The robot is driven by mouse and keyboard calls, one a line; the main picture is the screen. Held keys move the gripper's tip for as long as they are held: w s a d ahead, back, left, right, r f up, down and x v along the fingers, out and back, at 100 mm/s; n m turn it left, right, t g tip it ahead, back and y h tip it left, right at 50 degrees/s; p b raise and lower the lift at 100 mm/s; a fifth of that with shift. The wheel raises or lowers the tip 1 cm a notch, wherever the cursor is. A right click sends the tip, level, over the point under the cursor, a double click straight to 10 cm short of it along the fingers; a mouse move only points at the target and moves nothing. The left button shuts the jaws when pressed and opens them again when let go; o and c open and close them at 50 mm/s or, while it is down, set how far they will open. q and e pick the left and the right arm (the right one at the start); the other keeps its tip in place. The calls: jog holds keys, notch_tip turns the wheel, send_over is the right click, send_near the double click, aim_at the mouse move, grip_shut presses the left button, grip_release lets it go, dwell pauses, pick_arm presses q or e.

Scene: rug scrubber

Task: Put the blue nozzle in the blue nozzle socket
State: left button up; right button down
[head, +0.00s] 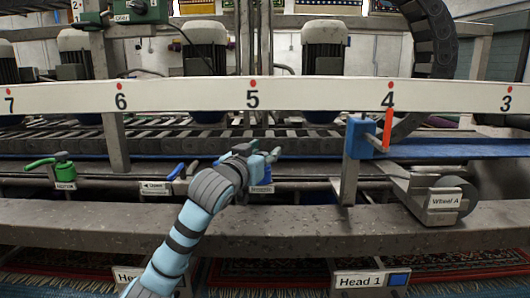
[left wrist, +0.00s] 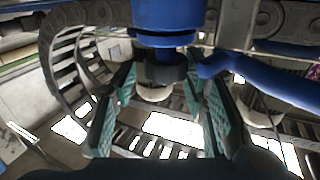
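My left gripper (head: 264,158) is in the middle of the head view, in front of the machine's lower rail. In the left wrist view its two green-padded fingers (left wrist: 162,88) stand apart. A blue cylindrical part (left wrist: 164,20) with a black lower end is at the top of that view, at or just beyond the fingertips. I cannot tell whether it is the nozzle or its socket, or whether the fingers touch it. My right gripper is not in view.
A blue handle (head: 176,172) and a green valve (head: 62,168) are on the left of the rail. A blue block with a red lever (head: 388,130) is on the right, near Wheel A (head: 444,200). A blue bar (left wrist: 268,83) runs close to the right finger.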

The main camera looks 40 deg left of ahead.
pick_arm(q)
jog(key=shift+a+f, duration=0.15)
jog(key=shift+f, duration=0.1)
jog(key=shift+r, duration=0.2)
jog(key=shift+a+r+p, duration=0.1)
jog(key=shift+r+p, duration=0.35)
jog(key=b+v, duration=0.4)
jog(key=v, duration=0.7)
jog(key=shift+s, duration=0.35)
jog(key=shift+f, duration=0.1)
